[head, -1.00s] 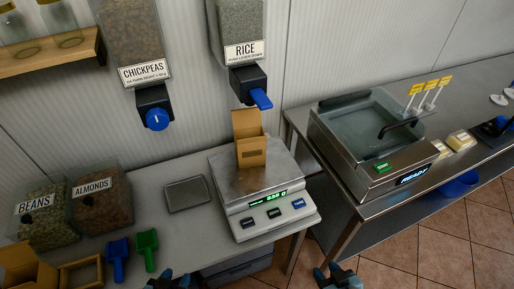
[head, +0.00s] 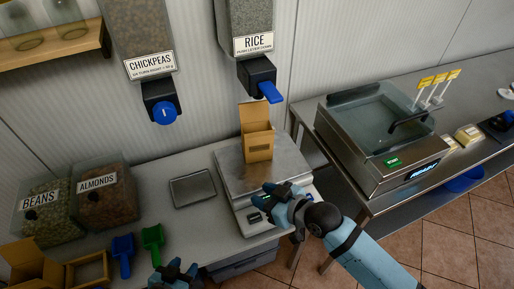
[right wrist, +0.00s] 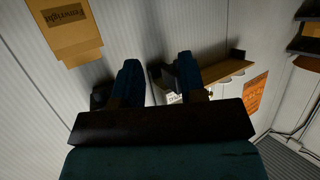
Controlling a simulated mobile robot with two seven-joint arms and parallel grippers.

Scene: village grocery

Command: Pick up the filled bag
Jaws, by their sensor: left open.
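The brown paper bag (head: 257,143) stands upright with its top open on the metal plate of the scale (head: 232,178), below the rice dispenser. Its contents cannot be made out. My right gripper (head: 272,196) is over the front of the scale, short of the bag and apart from it. In the right wrist view its fingers (right wrist: 159,78) are spread with nothing between them, and the bag (right wrist: 68,32) shows at the upper left. My left gripper (head: 176,272) is open and empty at the bottom of the head view, near the counter's front edge.
The rice dispenser (head: 253,45) with its blue lever hangs above the bag. A grey tray (head: 192,188) lies left of the scale. A green scoop (head: 152,238) and a blue scoop (head: 123,250) lie at the front left. A sealing machine (head: 380,140) stands to the right.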

